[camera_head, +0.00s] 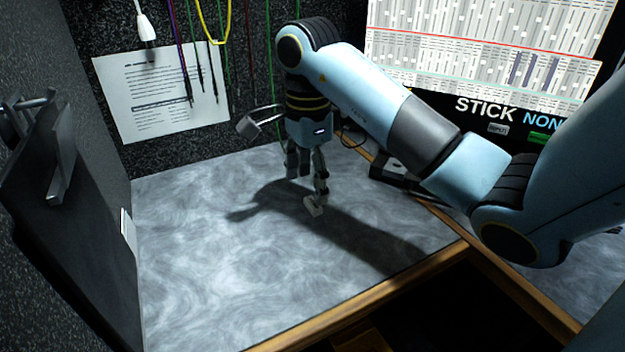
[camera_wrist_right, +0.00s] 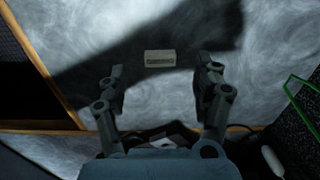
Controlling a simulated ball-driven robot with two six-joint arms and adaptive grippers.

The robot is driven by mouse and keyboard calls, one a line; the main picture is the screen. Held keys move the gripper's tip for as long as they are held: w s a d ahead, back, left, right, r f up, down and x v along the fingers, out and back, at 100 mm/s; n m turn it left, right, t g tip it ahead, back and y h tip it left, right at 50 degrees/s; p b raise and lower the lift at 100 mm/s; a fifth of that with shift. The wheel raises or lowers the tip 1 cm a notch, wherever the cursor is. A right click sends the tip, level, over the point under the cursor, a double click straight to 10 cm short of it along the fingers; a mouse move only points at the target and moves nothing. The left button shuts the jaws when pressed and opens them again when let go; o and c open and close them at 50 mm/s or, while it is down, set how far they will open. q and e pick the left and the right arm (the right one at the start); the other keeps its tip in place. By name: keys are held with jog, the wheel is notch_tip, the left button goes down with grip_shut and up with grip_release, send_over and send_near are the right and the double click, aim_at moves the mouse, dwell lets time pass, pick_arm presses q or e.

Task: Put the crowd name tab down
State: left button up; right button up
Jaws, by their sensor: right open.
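The crowd name tab is a small pale rectangle (camera_wrist_right: 160,57) with dark lettering too small to read. In the right wrist view it lies on the grey marbled worktop, in the shadow, ahead of my right gripper and in line with the gap between its fingers. My right gripper (camera_head: 304,186) is open and points down low over the worktop. In the right wrist view a finger shows on either side of the gap, apart from the tab. In the head view a pale piece shows by the front fingertip; I cannot tell whether it is the tab. My left gripper is not in view.
The worktop (camera_head: 200,265) is clear to the left and front. A wooden edge strip (camera_head: 345,309) borders it at the front right, with a dark gap beyond. A printed sheet (camera_head: 165,90) and cables hang on the back wall. A dark panel (camera_head: 60,205) stands at the left.

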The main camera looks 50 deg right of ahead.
aim_at(312, 203)
jog(key=f+b, duration=0.3)
jog(key=f, duration=0.1)
jog(key=shift+s+d+f, duration=0.1)
jog(key=shift+d, duration=0.15)
jog(key=shift+f, duration=0.3)
jog(key=shift+r, duration=0.15)
jog(key=shift+c, duration=0.4)
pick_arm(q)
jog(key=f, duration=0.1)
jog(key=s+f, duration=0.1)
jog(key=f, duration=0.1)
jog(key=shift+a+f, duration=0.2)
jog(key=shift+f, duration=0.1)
pick_arm(e)
jog(key=c, duration=0.9)
jog(key=shift+c, duration=0.2)
